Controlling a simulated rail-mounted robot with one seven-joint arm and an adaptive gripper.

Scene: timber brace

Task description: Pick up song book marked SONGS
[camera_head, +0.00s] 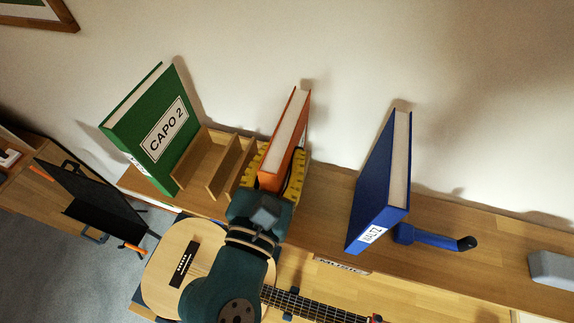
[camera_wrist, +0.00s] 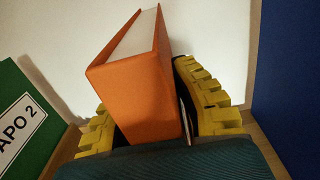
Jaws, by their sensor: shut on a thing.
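An orange book (camera_head: 288,142) stands upright with its pale pages facing left and up. No SONGS label shows on the faces I can see. My gripper (camera_head: 277,167) is shut on this orange book, with a yellow ridged finger on each side of it. In the wrist view the orange book (camera_wrist: 138,95) fills the space between the fingers of my gripper (camera_wrist: 155,110). Its lower end is hidden by my gripper, so I cannot tell whether it touches the shelf.
A green book marked CAPO 2 (camera_head: 150,130) leans left of a wooden divider rack (camera_head: 212,165). A guitar (camera_head: 190,265) lies in front. A grey block (camera_head: 552,268) sits far right.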

